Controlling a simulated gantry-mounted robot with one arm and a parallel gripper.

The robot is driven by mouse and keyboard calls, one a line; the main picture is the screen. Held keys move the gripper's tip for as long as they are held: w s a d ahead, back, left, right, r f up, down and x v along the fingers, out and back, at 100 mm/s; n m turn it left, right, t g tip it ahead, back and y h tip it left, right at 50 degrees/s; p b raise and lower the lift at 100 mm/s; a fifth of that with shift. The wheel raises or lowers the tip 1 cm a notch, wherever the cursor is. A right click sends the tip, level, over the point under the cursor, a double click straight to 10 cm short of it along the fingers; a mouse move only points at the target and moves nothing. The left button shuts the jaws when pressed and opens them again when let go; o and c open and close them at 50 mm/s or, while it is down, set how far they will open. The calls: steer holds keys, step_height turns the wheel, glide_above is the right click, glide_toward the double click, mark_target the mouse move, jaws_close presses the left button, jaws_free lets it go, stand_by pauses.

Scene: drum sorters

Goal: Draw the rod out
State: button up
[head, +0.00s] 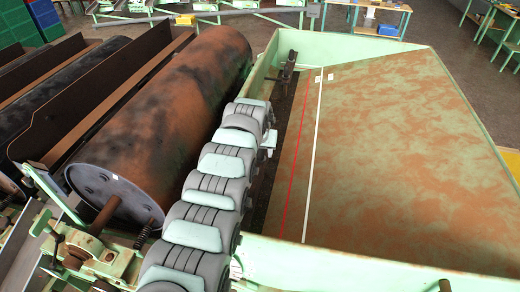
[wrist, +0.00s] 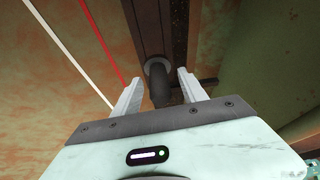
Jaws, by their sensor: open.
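The rod (wrist: 160,88) is a short dark cylinder, seen in the wrist view. It comes out of a round grey collar (wrist: 157,65) on a dark rail. My gripper (wrist: 158,75) is open, with one pale finger on each side of the rod. The rod stands between the fingers, with a gap visible on both sides. Its near end is partly hidden behind the gripper body. In the head view my arm covers this spot, and I cannot make out the rod there.
A large rust-stained drum (head: 165,120) lies left of my arm. A pale green tray (head: 400,130) with a red line and a white line is on the right. A dark bracket (head: 287,68) sits at its far left corner.

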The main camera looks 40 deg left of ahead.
jaws_close()
stand_by(0.5)
stand_by(0.9)
